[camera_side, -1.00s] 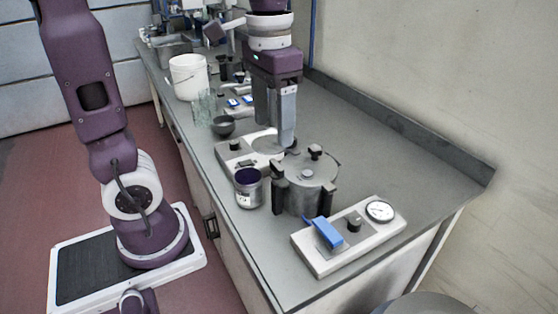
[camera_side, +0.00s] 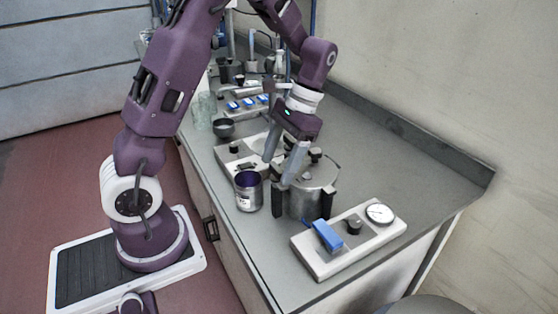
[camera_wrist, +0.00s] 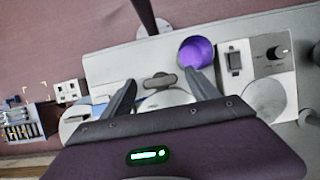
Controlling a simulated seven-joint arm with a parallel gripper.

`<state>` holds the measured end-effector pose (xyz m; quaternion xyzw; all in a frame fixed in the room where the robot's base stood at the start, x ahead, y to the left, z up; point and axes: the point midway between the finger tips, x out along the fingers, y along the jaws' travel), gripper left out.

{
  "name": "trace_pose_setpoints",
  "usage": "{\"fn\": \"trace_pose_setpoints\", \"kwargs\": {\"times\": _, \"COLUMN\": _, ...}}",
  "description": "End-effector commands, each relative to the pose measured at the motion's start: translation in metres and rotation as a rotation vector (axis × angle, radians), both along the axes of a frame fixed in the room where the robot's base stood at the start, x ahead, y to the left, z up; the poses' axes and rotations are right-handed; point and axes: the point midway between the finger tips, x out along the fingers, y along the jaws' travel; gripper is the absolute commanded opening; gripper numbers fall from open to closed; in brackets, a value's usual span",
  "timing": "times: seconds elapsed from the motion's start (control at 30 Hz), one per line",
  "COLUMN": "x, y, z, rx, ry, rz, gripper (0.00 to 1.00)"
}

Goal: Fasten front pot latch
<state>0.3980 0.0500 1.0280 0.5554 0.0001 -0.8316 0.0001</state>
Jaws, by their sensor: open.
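The metal pot (camera_side: 312,200) stands on the bench, its lid partly hidden behind my gripper. A dark upright part (camera_side: 278,201) on its left side seems to be the front latch; whether it is fastened I cannot tell. In the wrist view a dark grey bar (camera_wrist: 160,81) at the pot's rim (camera_wrist: 165,100) lies between my fingertips, apparently that same part from above. My gripper (camera_side: 278,171) is tilted above the pot's left side. Its fingers are apart in the wrist view (camera_wrist: 158,82), one on each side of the bar, with nothing visibly held.
A tin with purple contents (camera_side: 248,190) stands close to the pot's left. A white unit with a blue lever (camera_side: 326,236) and gauge (camera_side: 379,213) sits in front. A white plate unit (camera_side: 240,156) and dark bowl (camera_side: 223,128) are behind. The bench's right side is clear.

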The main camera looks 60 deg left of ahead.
Motion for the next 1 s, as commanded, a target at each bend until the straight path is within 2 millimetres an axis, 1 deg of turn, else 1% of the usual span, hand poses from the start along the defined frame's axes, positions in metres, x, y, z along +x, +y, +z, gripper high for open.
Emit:
{"fn": "trace_pose_setpoints", "kwargs": {"times": 0.07, "x": 0.0001, "y": 0.0, "z": 0.0002, "rx": 0.0, "ry": 0.0, "rz": 0.0, "gripper": 0.67}}
{"fn": "trace_pose_setpoints", "kwargs": {"times": 0.1, "x": 0.0001, "y": -0.0001, "z": 0.0002, "rx": 0.0, "ry": 0.0, "rz": 0.0, "gripper": 0.59}}
{"fn": "trace_pose_setpoints", "kwargs": {"times": 0.17, "x": 0.0001, "y": -0.0001, "z": 0.0003, "rx": 0.0, "ry": 0.0, "rz": 0.0, "gripper": 0.47}}
{"fn": "trace_pose_setpoints", "kwargs": {"times": 0.3, "x": 0.0002, "y": -0.0001, "z": 0.0004, "rx": 0.0, "ry": -0.001, "rz": 0.0, "gripper": 0.2}}
{"fn": "trace_pose_setpoints", "kwargs": {"times": 0.37, "x": 0.0002, "y": -0.0001, "z": 0.0005, "rx": 0.0, "ry": -0.001, "rz": 0.0, "gripper": 0.08}}
{"fn": "trace_pose_setpoints", "kwargs": {"times": 0.4, "x": 0.0002, "y": -0.0001, "z": 0.0005, "rx": 0.0, "ry": -0.001, "rz": 0.0, "gripper": 0.07}}
{"fn": "trace_pose_setpoints", "kwargs": {"times": 0.67, "x": 0.0004, "y": 0.0004, "z": 0.0006, "rx": 0.001, "ry": -0.001, "rz": 0.043, "gripper": 0.07}}
{"fn": "trace_pose_setpoints", "kwargs": {"times": 0.87, "x": 0.0005, "y": 0.0014, "z": 0.0007, "rx": 0.001, "ry": -0.002, "rz": 0.163, "gripper": 0.07}}
{"fn": "trace_pose_setpoints", "kwargs": {"times": 1.0, "x": 0.0003, "y": 0.0021, "z": 0.0006, "rx": -0.001, "ry": -0.002, "rz": 0.288, "gripper": 0.07}}
